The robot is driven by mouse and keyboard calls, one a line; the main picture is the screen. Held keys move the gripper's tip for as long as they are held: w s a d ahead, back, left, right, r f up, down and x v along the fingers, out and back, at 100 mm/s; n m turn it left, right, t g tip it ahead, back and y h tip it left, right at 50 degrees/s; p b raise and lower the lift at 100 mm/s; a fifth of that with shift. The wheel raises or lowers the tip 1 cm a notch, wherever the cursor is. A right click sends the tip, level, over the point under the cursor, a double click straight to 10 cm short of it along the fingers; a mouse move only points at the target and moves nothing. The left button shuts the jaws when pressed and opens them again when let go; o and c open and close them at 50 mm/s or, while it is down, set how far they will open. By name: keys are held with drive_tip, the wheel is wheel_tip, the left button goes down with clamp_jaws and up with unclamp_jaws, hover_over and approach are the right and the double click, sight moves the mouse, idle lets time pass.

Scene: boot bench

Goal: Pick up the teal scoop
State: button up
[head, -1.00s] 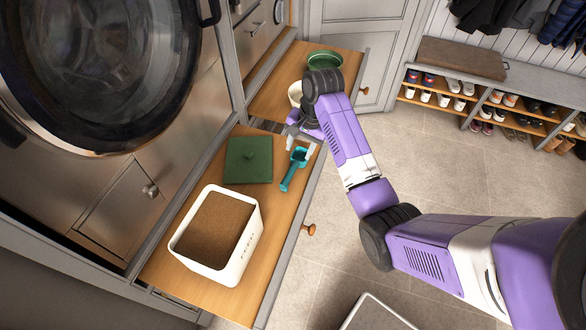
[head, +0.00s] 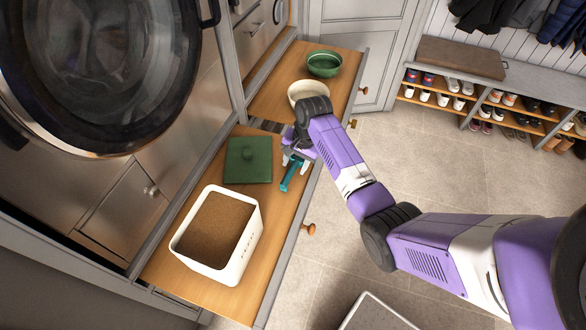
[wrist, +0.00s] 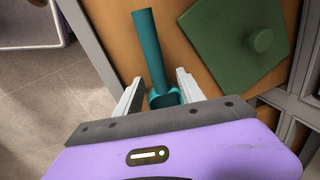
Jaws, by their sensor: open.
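The teal scoop (head: 291,179) lies on the wooden pull-out shelf, to the right of a green lid. In the wrist view, its handle (wrist: 148,48) points away from my gripper and its cup end lies near the fingers, partly hidden by the gripper body. My gripper (head: 297,158) is over the cup end in the head view. In the wrist view, the open fingers (wrist: 157,88) stand on either side of the scoop, with gaps between them and it. I cannot tell how far the fingertips are above the shelf.
A green square lid (head: 248,170) with a knob lies left of the scoop. A white bin (head: 249,247) of brown granules stands nearer on the same wooden shelf (head: 160,264). A cream bowl (head: 306,90) and a green bowl (head: 324,64) are on the farther shelf.

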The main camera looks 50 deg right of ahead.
sight(295, 164)
clamp_jaws()
drive_tip(key=shift+r, duration=0.15)
wheel_tip(295, 164, up, 20)
drive_tip(key=p, duration=0.3)
